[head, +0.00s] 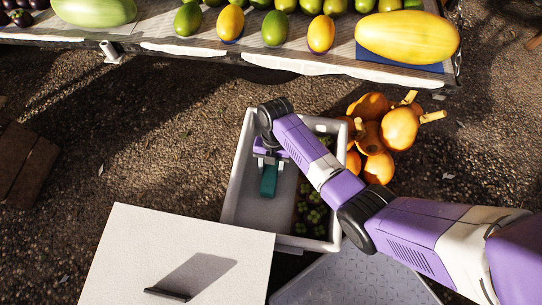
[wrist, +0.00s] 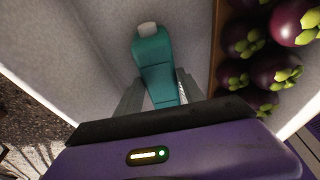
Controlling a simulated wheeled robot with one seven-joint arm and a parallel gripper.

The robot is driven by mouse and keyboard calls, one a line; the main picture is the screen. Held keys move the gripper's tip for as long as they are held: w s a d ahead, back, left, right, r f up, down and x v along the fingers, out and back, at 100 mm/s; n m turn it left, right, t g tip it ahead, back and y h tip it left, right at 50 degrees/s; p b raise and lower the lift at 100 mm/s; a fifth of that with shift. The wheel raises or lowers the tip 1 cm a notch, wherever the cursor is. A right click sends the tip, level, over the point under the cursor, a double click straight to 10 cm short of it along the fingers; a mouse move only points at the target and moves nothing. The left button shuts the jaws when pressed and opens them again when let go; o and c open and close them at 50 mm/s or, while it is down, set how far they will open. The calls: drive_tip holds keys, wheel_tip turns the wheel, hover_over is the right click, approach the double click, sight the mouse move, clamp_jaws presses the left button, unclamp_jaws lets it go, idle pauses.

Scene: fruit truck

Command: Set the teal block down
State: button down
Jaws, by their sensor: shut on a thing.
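The teal block (head: 268,182) is held by my gripper (head: 268,164) inside a white crate (head: 235,195) in the head view. The block is over the crate's empty left compartment. In the wrist view the teal block (wrist: 158,65) stretches out between the two grey fingers of my gripper (wrist: 156,98), which are shut on it. A small whitish piece shows at its far end. The pale crate wall and floor lie around it. I cannot tell whether the block touches the floor.
Purple mangosteens (wrist: 270,70) fill the crate's right compartment, behind a brown divider (wrist: 218,45). Orange fruits (head: 372,135) lie on the ground right of the crate. A white lidded box (head: 150,245) stands in front at left. A fruit stall (head: 200,45) runs along the back.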

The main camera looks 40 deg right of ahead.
drive_tip(key=c, duration=0.7)
unclamp_jaws()
drive_tip(key=p+v, duration=0.3)
drive_tip(key=v, duration=0.9)
